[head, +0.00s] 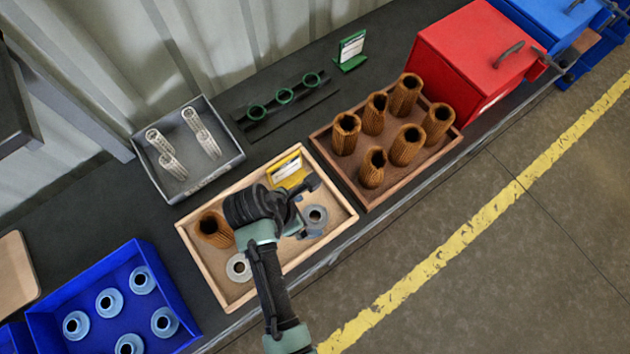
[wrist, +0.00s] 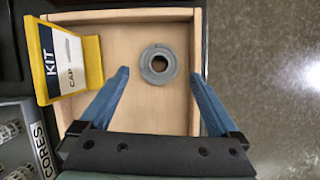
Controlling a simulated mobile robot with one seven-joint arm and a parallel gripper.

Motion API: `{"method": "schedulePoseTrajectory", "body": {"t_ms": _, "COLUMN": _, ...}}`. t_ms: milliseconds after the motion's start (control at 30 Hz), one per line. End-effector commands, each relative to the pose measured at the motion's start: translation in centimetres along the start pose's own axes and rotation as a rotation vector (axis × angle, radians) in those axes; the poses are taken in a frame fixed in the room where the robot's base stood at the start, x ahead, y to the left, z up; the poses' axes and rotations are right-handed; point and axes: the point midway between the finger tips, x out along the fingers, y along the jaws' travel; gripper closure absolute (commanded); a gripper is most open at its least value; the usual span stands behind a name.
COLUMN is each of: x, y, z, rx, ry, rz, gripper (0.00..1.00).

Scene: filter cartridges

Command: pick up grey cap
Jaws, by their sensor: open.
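The grey cap (head: 316,215) is a round flanged ring with a dark centre hole. It lies flat in the right part of the light wooden tray (head: 335,174). In the wrist view the grey cap (wrist: 158,77) is whole and unobstructed on the tray floor. My gripper (wrist: 159,73) is open and empty, with one blue finger on each side of the cap in the picture and the fingertips apart from it. In the head view my gripper (head: 302,213) hangs over the tray beside the cap; its height above the floor is hard to tell.
The tray also holds a brown pleated filter (head: 213,228), a pale ring (head: 238,267) and a yellow KIT card stand (wrist: 91,60). A brown tray (head: 448,145) of filters, a grey bin (head: 212,181) of cores and a blue bin (head: 172,268) of blue caps stand around it.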

Motion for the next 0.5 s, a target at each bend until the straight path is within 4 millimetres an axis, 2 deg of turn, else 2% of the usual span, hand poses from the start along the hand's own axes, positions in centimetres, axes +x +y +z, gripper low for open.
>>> {"method": "schedulePoseTrajectory", "body": {"t_ms": 300, "x": 4.0, "y": 0.0, "z": -0.2, "rx": 0.002, "ry": 0.001, "rz": -0.001, "gripper": 0.03}}
{"method": "schedulePoseTrajectory", "body": {"t_ms": 500, "x": 4.9, "y": 0.0, "z": -0.2, "rx": 0.002, "ry": 0.001, "rz": 0.0, "gripper": 0.03}}
